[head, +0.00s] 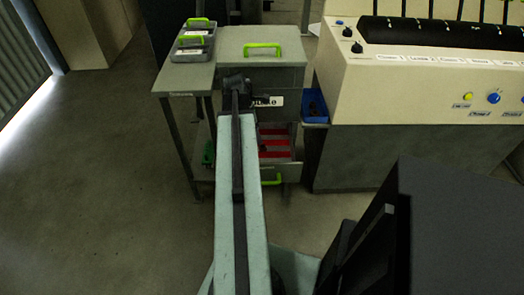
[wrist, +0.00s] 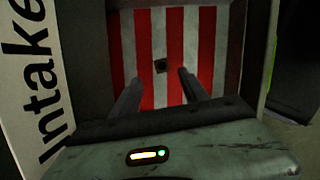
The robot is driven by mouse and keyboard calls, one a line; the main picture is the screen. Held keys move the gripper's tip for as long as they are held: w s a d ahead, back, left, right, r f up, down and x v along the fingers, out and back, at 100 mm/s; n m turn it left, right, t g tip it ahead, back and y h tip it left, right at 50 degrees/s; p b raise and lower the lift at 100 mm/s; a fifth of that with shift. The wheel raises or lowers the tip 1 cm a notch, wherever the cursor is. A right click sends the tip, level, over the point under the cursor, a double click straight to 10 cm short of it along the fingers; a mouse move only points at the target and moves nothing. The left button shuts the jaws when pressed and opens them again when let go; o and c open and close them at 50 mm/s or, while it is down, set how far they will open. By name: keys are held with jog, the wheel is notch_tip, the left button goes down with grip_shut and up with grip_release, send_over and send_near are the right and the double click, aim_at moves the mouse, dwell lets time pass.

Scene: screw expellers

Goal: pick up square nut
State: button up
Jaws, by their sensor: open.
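A small dark square piece, which looks like the square nut (wrist: 160,66), lies on the red-and-white striped floor of an open drawer (wrist: 190,42) in the wrist view. My gripper (wrist: 159,77) is open and empty. Its two fingers point toward the striped floor, one on each side of the nut's line, with the nut just beyond the tips. I cannot tell the exact height of the tips above the floor. In the head view the striped drawer (head: 275,149) shows low in the grey cabinet, partly behind my arm. The nut and my fingers cannot be made out there.
A panel marked "Intake" (wrist: 32,80) stands close on the left in the wrist view, and dark drawer walls flank the stripes. In the head view, a side table (head: 178,82) with trays adjoins the grey cabinet (head: 262,75). A cream machine (head: 420,80) and blue bin (head: 314,106) stand right.

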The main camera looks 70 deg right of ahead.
aim_at(263, 146)
jog(key=b+x, duration=0.6)
jog(key=x, duration=0.1)
jog(key=shift+s+a+f, duration=0.1)
jog(key=shift+f, duration=0.25)
jog(key=shift+r, duration=0.2)
grip_shut()
